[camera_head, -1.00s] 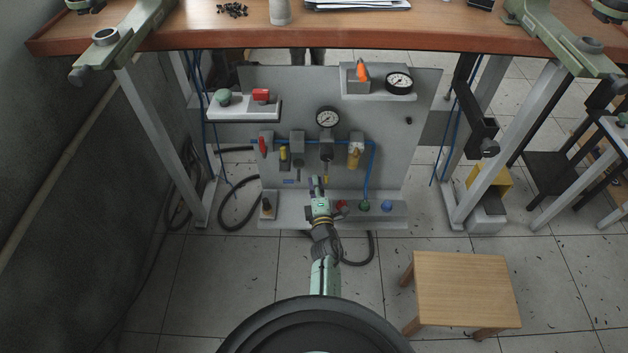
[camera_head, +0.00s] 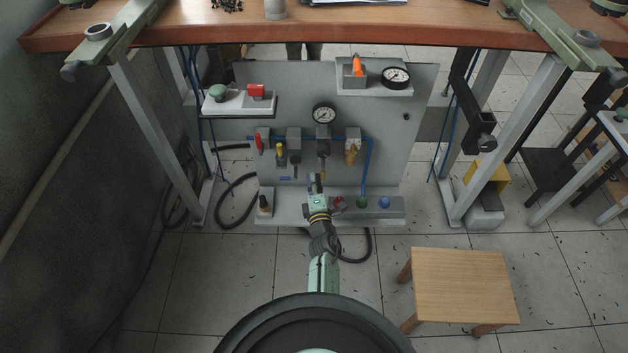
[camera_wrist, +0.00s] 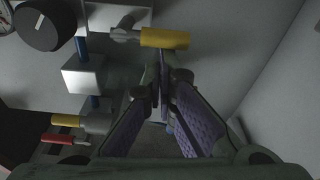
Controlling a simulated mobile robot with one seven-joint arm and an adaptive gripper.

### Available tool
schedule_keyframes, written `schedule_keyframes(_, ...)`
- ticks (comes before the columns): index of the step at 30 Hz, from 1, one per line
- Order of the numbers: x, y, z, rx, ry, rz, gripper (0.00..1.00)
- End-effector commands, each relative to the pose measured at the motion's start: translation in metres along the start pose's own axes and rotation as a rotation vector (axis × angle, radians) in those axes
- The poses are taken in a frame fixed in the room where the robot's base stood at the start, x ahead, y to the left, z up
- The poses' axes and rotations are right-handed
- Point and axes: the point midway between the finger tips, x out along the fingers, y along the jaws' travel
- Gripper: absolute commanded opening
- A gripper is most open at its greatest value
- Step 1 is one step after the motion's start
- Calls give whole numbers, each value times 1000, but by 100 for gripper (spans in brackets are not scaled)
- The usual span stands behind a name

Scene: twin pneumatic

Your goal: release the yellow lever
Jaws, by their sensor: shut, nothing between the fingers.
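The yellow lever (camera_wrist: 165,38) shows in the wrist view as a yellow cylindrical handle on a grey stem, sticking out from a light block. In the head view its small yellow end (camera_head: 323,170) appears to hang below the block under the middle gauge, close to my gripper. My gripper (camera_wrist: 161,68) is shut and empty, with its purple-padded fingers meeting just short of the handle; I cannot tell whether they touch it. In the head view my gripper (camera_head: 314,178) is in front of the panel, below the gauge.
The grey panel (camera_head: 400,150) also carries a red lever (camera_head: 259,143), another yellow handle (camera_head: 280,151), an ochre handle (camera_head: 351,154) and a gauge (camera_head: 324,114). A base ledge with buttons (camera_head: 362,202) lies below. A wooden stool (camera_head: 460,285) stands at right; the workbench (camera_head: 400,28) overhangs.

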Motion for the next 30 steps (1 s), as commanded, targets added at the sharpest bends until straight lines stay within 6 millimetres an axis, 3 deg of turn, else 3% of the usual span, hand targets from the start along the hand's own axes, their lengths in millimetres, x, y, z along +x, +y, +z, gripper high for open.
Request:
schedule_keyframes(17, 0, -5, 1, -170, -3, -24, 0)
schedule_keyframes(30, -2, -11, 14, -546, -4, -79, 0)
